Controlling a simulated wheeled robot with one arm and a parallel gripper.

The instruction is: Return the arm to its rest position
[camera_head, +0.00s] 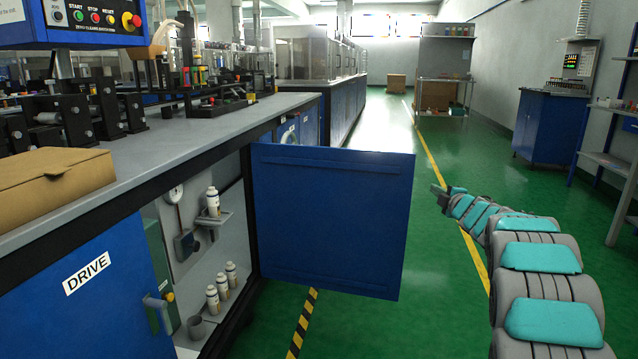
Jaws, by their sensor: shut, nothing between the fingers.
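My arm, grey with teal pads, reaches from the lower right corner toward the middle of the head camera view. My gripper (436,188) is at its far end, small in the picture, over the green floor near the yellow line. It is shut and empty. It is to the right of the open blue cabinet door (332,220) and apart from it.
The open door juts into the aisle from the workbench (195,120). Its cabinet holds several white bottles (213,300). A closed DRIVE door (95,300) and a cardboard box (50,180) are at left. A blue cabinet (548,128) and shelving (607,160) stand right. Green floor between is clear.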

